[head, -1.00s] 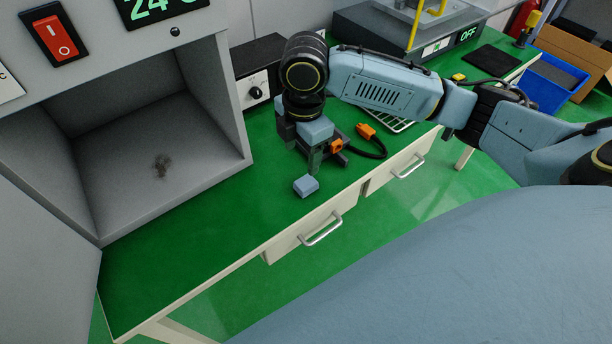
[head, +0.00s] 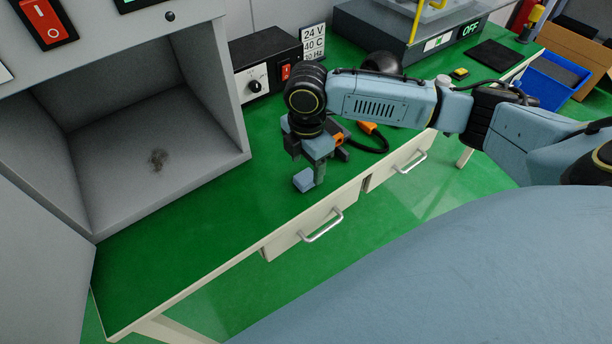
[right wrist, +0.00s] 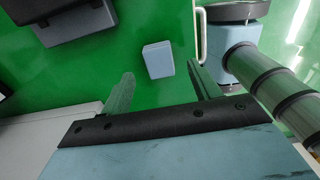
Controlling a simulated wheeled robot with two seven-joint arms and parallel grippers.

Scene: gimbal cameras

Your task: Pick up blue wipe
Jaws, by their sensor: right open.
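The blue wipe (head: 304,180) is a small light blue block on the green tabletop, near the table's front edge in the head view. My right gripper (head: 310,172) is right beside it, pointing down, and partly covers the area behind it. In the right wrist view the wipe (right wrist: 158,59) lies ahead of the open fingers of my right gripper (right wrist: 162,85), roughly midway between their lines and apart from both. The fingers hold nothing. My left gripper is not in view.
An open grey chamber (head: 215,150) with a dark smudge inside stands at the left. A black control box (head: 265,65) and an orange-ended cable (head: 367,128) lie behind my right arm. Drawers with handles (head: 322,228) front the table. The green top left of the wipe is clear.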

